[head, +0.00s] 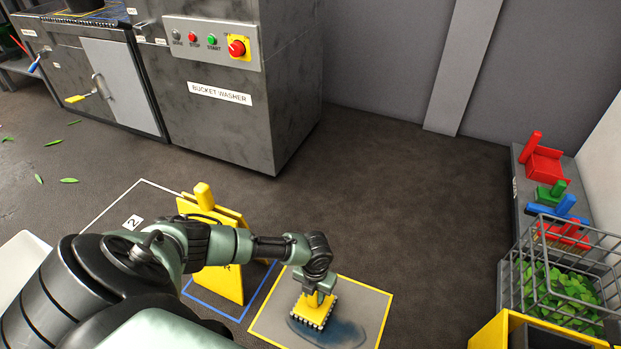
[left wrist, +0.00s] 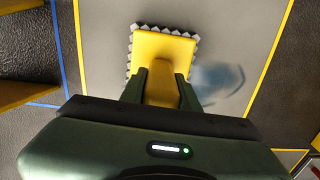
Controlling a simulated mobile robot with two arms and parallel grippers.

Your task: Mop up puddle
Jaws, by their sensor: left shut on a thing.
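A dark bluish puddle (head: 345,331) lies on a grey floor panel (head: 365,297) with a yellow outline. My left gripper (head: 318,288) is shut on the handle of a yellow mop pad (head: 310,311) with a pale fringed edge. The pad is over the panel, overlapping the upper left part of the puddle in the head view. I cannot tell whether it touches the floor. In the left wrist view the fingers grip the pad's yellow handle (left wrist: 161,90), and the puddle (left wrist: 216,82) shows to the right of the pad. My right gripper is not in view.
A yellow folding floor sign (head: 228,284) stands in a blue-outlined square left of the panel. A bucket washer (head: 220,130) stands behind. At right are a wire basket of green leaves (head: 560,290) and a shelf with coloured tools (head: 545,165). Floor beyond the panel is clear.

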